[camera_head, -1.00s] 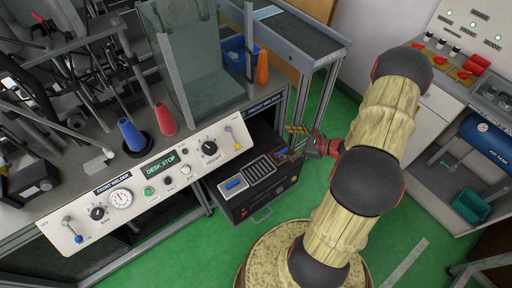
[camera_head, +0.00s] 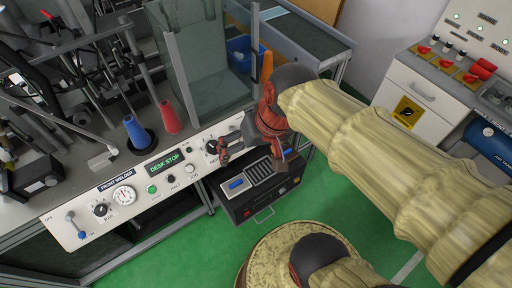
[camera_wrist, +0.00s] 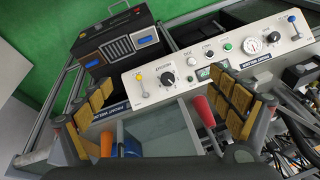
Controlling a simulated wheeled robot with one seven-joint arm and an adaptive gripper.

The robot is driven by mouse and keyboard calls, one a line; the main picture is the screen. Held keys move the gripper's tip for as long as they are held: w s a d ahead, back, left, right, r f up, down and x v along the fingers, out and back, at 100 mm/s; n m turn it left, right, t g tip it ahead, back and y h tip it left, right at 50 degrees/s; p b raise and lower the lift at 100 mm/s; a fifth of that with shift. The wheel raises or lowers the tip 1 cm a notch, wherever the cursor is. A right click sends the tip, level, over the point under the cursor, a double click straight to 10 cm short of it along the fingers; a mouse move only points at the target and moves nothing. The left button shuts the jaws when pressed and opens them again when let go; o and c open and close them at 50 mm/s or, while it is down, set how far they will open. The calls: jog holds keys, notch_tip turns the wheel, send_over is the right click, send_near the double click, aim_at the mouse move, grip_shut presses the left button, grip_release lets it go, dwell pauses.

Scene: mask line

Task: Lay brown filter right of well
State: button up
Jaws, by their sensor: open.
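My gripper (camera_head: 226,152) is over the front edge of the bench, near the right end of the control panel. In the wrist view its jaws (camera_wrist: 165,105) are wide apart, with gold pads and nothing between them. The box also shows in the wrist view (camera_wrist: 115,45). I cannot tell which recess is the well.
A blue cone (camera_head: 135,131), a red cone (camera_head: 170,117) and an orange cone (camera_head: 267,66) stand on the bench. A glass tank (camera_head: 205,65) rises behind the control panel (camera_head: 140,181). Green floor (camera_head: 330,190) is clear right of the box.

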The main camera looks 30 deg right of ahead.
jog(key=s+r+n+t, duration=0.1)
jog(key=s+r+n+h, duration=0.1)
jog(key=r, duration=0.1)
jog(key=shift+s+d+r+n+t, duration=0.1)
jog(key=shift+d+r+n+t, duration=0.1)
jog(key=shift+r+n+t, duration=0.15)
